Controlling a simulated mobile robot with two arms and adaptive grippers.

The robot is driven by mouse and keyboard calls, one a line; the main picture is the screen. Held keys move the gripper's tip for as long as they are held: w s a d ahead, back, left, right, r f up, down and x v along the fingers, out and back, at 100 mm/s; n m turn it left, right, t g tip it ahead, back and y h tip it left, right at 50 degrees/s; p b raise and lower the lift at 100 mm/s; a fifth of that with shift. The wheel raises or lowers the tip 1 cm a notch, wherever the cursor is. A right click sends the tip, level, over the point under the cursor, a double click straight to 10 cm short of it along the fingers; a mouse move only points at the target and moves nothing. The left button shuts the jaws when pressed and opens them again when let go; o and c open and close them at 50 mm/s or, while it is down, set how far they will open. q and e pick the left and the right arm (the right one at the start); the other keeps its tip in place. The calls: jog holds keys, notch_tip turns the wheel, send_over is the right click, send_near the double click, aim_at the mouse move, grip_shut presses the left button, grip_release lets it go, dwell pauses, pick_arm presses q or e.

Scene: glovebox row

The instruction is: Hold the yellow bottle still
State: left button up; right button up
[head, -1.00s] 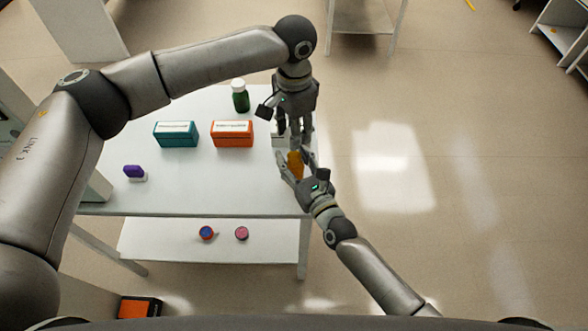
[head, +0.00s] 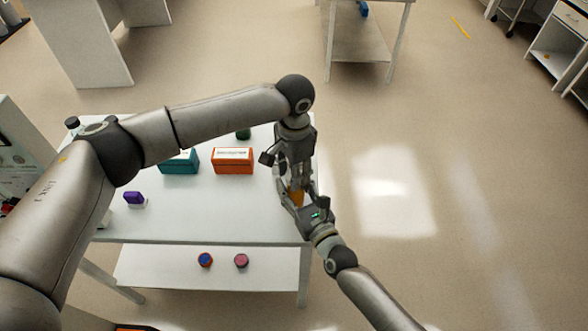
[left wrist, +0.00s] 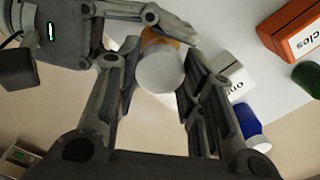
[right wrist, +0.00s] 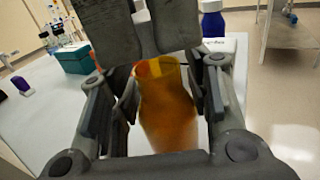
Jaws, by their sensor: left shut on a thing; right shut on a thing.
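The yellow bottle (head: 296,197), amber and see-through, stands upright between the fingers of my right gripper (head: 300,196) near the table's right edge. In the right wrist view its body (right wrist: 165,115) fills the space between the shut fingers. My left gripper (head: 297,178) is directly above it, pointing down. In the left wrist view its fingers are shut around a round white cap (left wrist: 160,68), with some amber showing behind.
An orange box (head: 233,161), a teal box (head: 180,164) and a purple item (head: 135,198) are on the white table (head: 215,215). A blue bottle (right wrist: 213,24) and a white labelled block (left wrist: 228,75) are close behind the grippers. Two round items are on the lower shelf (head: 160,270).

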pick_arm(q)
jog(key=shift+f, duration=0.15)
pick_arm(e)
jog(key=shift+f, duration=0.2)
pick_arm(q)
jog(key=shift+f, duration=0.7)
jog(key=shift+s+a+f, duration=0.1)
jog(key=shift+s+f, duration=0.05)
pick_arm(e)
jog(key=shift+s+a, duration=0.1)
jog(key=shift+s, duration=0.05)
pick_arm(q)
jog(key=shift+f, duration=0.3)
jog(key=shift+c, duration=0.3)
pick_arm(e)
jog(key=shift+r, duration=0.15)
pick_arm(q)
jog(key=shift+o, duration=0.4)
jog(key=shift+s+f, duration=0.1)
jog(key=shift+f, duration=0.05)
pick_arm(e)
jog(key=shift+a, duration=0.1)
pick_arm(q)
jog(key=shift+o, duration=0.8)
jog(key=shift+d+f, duration=0.2)
jog(key=shift+f, duration=0.05)
jog(key=shift+o, duration=0.2)
jog(key=shift+f, duration=0.1)
jog(key=shift+s+f, duration=0.1)
jog(key=shift+f, duration=0.2)
